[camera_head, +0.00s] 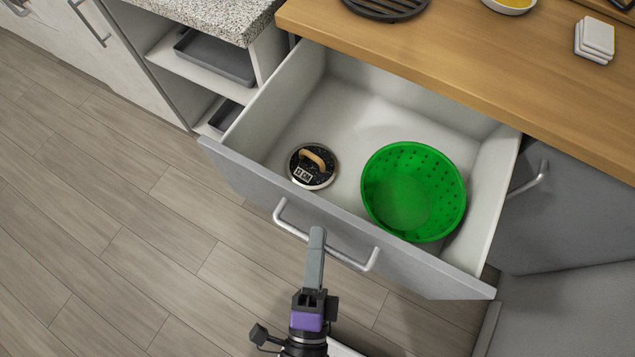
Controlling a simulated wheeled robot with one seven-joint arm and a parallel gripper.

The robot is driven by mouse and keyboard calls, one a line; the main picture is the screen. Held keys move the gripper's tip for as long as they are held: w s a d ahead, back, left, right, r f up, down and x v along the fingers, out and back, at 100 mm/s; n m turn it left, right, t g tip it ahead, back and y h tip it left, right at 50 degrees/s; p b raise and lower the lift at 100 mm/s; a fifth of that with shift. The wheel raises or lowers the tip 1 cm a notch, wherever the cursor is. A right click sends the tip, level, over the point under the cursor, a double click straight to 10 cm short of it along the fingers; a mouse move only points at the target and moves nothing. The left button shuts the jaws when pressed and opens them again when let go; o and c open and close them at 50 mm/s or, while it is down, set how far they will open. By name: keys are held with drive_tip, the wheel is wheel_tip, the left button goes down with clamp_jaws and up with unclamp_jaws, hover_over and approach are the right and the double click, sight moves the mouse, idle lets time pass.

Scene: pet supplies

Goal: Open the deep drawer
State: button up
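The deep drawer (345,125) is pulled far out from under the wooden counter, with its white inside in plain view. Its grey front panel carries a silver bar handle (287,227). A green perforated bowl (413,192) and a round black kitchen scale or lid with a tan grip (312,166) lie on the drawer floor. My gripper (316,243) is in front of the panel, its grey finger overlapping the middle of the handle. The fingers line up from this view, so their gap and any hold on the handle are hidden.
The wooden counter (450,48) bears a black trivet (385,5), a bowl and white coasters (594,40). Open shelves with a grey tray (215,57) stand at the left. A grey cabinet door (575,215) is right of the drawer. Wooden floor (110,200) is clear at the left.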

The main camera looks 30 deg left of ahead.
drive_tip(key=b+v, duration=0.1)
drive_tip(key=v, duration=0.6)
drive_tip(key=shift+s+d, duration=0.15)
drive_tip(key=shift+s, duration=0.25)
idle(0.4)
